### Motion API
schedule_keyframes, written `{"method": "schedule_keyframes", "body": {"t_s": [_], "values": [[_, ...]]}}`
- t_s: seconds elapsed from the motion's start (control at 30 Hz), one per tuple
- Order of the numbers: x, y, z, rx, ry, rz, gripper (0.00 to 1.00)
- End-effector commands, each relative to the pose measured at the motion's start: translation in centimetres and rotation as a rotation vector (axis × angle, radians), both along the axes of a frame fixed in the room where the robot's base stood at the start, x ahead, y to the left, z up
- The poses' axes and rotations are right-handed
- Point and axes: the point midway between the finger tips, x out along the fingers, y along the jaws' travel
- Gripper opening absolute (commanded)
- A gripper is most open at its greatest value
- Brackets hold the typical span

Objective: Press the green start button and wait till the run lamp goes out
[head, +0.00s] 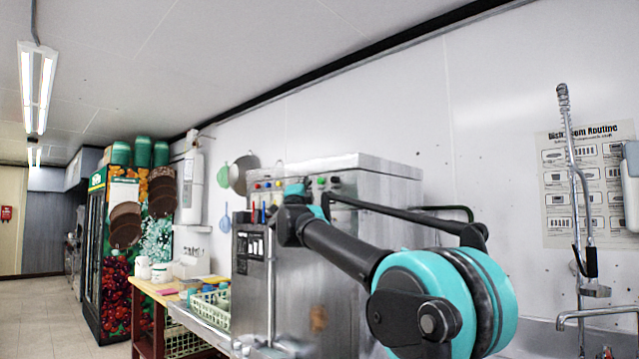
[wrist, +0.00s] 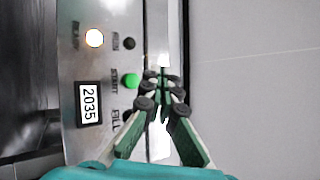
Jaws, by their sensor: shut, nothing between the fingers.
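The green start button (wrist: 131,81) sits on the machine's metal panel in the wrist view, beside the label START. The run lamp (wrist: 129,43), beside the label RUN, is dark. My gripper (wrist: 165,76) is shut and empty. Its fingertips appear just right of the green button, over the panel's edge strip; they do not cover the button. Depth between fingertips and panel cannot be told. In the head view the steel dish machine (head: 388,205) stands behind my arm, which hides part of its front.
Another lamp (wrist: 94,38) is lit warm white. A display (wrist: 89,103) reads 2035. A dark control marked FILL is partly hidden by a finger. A green crate (head: 210,308) and a tap hose (head: 572,150) flank the machine. Plain grey surface fills the wrist view's right.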

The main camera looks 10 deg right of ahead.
Motion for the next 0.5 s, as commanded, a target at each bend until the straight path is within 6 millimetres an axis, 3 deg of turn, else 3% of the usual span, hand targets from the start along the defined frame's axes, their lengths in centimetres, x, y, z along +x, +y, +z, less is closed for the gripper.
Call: {"method": "schedule_keyframes", "body": {"t_s": [0.2, 0.5], "values": [[1.4, -2.0, 0.0, -0.001, 0.0, -0.003, 0.0], [2.1, -2.9, 0.0, -0.001, 0.0, -0.001, 0.0]]}}
